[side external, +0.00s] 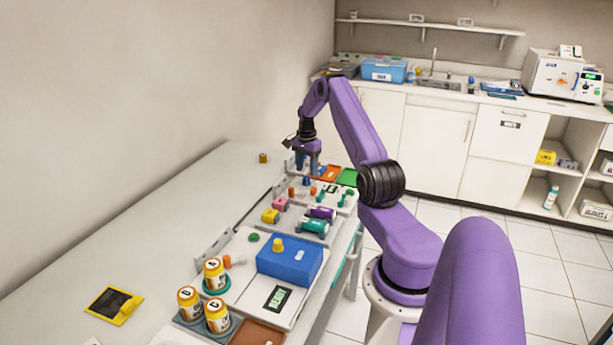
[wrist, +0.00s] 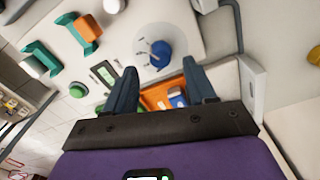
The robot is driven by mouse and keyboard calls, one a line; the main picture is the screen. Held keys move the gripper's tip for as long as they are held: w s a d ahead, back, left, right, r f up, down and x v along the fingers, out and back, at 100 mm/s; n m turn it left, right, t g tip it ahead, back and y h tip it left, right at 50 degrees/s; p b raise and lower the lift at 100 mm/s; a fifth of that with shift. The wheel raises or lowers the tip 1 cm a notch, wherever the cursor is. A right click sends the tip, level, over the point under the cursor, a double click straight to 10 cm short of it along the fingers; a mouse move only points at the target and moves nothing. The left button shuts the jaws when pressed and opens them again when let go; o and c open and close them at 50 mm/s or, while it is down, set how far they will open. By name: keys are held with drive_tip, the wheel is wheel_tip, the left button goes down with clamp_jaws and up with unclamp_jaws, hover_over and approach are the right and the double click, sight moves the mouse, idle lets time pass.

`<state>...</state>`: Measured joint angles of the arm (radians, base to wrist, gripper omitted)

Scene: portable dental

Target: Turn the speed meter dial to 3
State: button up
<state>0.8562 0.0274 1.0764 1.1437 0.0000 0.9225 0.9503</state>
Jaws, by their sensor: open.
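The speed meter dial looks to be the blue round knob (wrist: 161,54) on a pale grey disc with small dark marks, in the wrist view. I cannot read the numbers or the knob's setting. A small display (wrist: 104,74) with a dark frame lies to its left. My gripper (wrist: 158,72) is open and empty, and the knob shows just past the gap between its dark blue fingertips. In the side external view my gripper (side external: 307,160) points down above the far end of the equipment row, with a small blue piece (side external: 306,181) just below it.
An orange tray (wrist: 156,97) with a blue and white item lies between the fingers in the wrist view. A green button (wrist: 77,90) is at left. In the side external view, a blue box (side external: 290,262) and labelled jars (side external: 214,274) stand nearer. The left tabletop is mostly clear.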

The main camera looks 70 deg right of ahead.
sight(306, 177)
drive_tip(key=shift+f, duration=1.8)
clamp_jaws()
